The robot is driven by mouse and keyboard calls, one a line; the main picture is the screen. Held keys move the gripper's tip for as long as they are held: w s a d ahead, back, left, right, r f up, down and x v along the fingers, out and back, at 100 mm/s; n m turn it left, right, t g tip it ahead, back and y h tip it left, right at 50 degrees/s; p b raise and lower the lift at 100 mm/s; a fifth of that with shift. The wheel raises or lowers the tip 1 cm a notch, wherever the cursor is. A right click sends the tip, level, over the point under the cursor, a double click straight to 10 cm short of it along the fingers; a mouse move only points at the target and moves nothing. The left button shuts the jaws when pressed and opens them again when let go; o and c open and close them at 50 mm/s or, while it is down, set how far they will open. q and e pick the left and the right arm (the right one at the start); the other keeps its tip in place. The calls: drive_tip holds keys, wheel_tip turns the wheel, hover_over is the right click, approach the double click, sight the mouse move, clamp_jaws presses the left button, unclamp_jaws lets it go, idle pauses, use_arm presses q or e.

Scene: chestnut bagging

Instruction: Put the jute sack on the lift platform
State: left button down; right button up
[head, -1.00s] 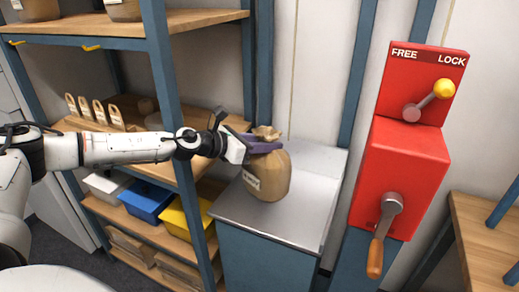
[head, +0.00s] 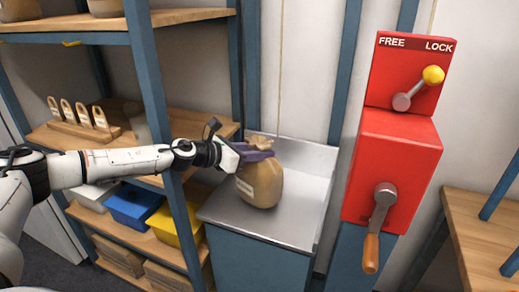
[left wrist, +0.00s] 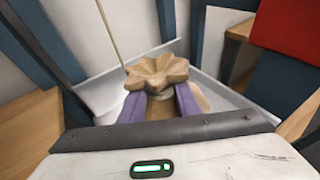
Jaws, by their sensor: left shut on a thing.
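The jute sack (head: 260,186) is a brown, round-bodied bag with a gathered neck. It is upright over the grey metal lift platform (head: 232,214), towards its left side; I cannot tell whether its base touches the surface. My left gripper (head: 262,152) comes in from the left, and its purple fingers are shut on the sack's neck. In the left wrist view the sack's ruffled top (left wrist: 156,72) stands between the two purple fingers (left wrist: 160,104), with the platform's raised rim (left wrist: 232,97) behind. My right gripper is not in view.
A red box with a FREE/LOCK lever (head: 418,88) and a crank (head: 378,225) stands right of the platform. A blue-post shelf (head: 160,100) with blue (head: 133,206) and yellow (head: 178,222) bins is at left. A wooden table (head: 478,235) is at right. The platform's right side is clear.

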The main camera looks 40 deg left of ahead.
use_arm(q)
drive_tip(key=shift+w+f, duration=0.1)
drive_tip(key=shift+f, duration=0.55)
drive_tip(key=shift+w, duration=0.2)
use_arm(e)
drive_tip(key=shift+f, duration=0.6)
use_arm(q)
drive_tip(key=shift+f, duration=0.1)
drive_tip(key=c, duration=1.3)
unclamp_jaws()
drive_tip(key=shift+s+f+b, duration=0.15)
drive_tip(key=shift+f+b, duration=0.1)
drive_tip(key=shift+b, duration=0.05)
drive_tip(key=shift+c, duration=0.2)
